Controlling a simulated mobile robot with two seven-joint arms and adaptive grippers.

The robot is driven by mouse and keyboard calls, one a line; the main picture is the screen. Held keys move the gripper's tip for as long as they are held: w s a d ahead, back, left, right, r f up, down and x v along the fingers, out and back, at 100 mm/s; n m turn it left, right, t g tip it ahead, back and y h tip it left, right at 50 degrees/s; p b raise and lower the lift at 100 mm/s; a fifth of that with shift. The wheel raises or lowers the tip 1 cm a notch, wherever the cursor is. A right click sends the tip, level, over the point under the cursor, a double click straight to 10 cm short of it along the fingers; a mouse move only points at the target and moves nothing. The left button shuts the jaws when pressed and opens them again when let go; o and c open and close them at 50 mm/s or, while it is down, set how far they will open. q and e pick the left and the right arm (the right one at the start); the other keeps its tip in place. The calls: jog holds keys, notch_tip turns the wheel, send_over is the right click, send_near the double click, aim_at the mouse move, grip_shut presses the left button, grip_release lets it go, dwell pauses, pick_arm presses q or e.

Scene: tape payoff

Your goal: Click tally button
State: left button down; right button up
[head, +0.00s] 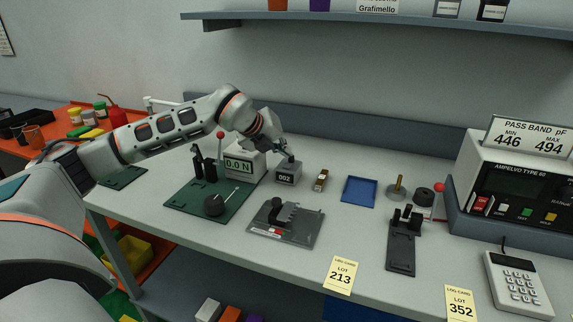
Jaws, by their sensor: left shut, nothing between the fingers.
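The tally counter (287,176) is a small grey box on the bench reading 002, right of the force gauge. My left arm reaches across from the left, and its gripper (290,157) is shut and empty. The fingertips point down at the top of the tally counter. They hide the button on top, so I cannot tell whether they touch it. My right gripper is not in view.
The force gauge (239,166) reading 0.0 N stands close left of the counter, behind a green base plate (181,199). A grey fixture (286,226) lies in front. A small brass part (321,180) and a blue tray (359,191) lie to the right.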

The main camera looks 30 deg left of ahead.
aim_at(285, 166)
pick_arm(q)
jog(key=shift+r+p, duration=0.95)
jog(key=shift+r, duration=1.05)
jog(key=shift+f, duration=0.15)
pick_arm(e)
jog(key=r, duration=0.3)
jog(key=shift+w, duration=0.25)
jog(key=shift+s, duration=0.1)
